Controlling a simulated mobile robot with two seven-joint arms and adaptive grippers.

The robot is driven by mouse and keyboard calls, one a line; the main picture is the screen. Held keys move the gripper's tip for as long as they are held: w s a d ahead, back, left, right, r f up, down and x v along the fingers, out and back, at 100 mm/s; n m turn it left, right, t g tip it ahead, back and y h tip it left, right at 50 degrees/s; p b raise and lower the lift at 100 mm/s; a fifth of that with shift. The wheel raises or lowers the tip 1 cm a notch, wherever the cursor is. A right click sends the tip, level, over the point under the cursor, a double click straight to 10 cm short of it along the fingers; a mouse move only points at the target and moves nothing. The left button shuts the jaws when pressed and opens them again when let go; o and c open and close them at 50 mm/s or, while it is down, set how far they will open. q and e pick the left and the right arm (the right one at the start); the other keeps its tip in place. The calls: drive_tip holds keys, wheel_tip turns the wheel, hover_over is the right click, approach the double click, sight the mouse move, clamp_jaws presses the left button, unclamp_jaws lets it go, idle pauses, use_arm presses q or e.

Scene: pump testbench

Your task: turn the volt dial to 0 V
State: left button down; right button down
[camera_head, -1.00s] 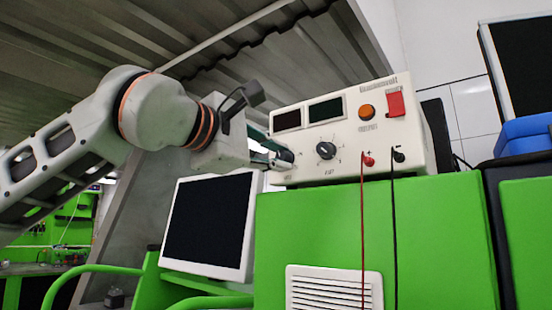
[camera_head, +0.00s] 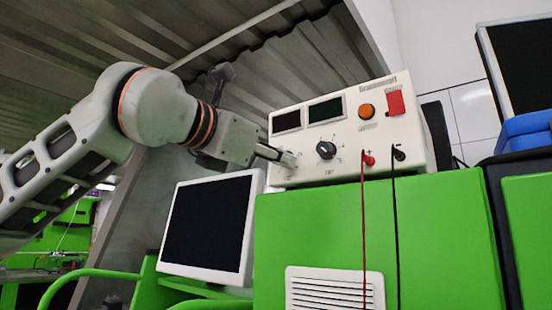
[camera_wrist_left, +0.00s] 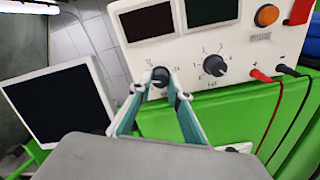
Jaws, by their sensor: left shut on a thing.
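The white power supply box (camera_head: 345,172) stands on a green cabinet. It has a left dial (camera_wrist_left: 160,76) and a black right dial (camera_head: 326,150), which also shows in the left wrist view (camera_wrist_left: 214,66). My left gripper (camera_head: 288,159) reaches in from the left to the panel and is shut on the left dial. In the left wrist view its two fingers (camera_wrist_left: 161,82) stand on either side of that dial. In the head view the gripper hides most of this dial. Its pointer and small scale marks are too unclear to read. My right gripper is not in view.
Two dark displays (camera_head: 326,110), an orange lamp (camera_head: 366,110) and a red switch (camera_head: 396,102) sit above the dials. Red (camera_head: 364,215) and black (camera_head: 395,215) leads hang from the right sockets. A monitor (camera_head: 208,222) stands just below my left arm.

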use_arm(q)
drive_tip(key=n, duration=1.2)
drive_tip(key=shift+b, duration=0.3)
idle(0.3)
drive_tip(key=c, duration=1.9)
unclamp_jaws()
drive_tip(key=shift+d, duration=0.1)
drive_tip(key=v, duration=1.2)
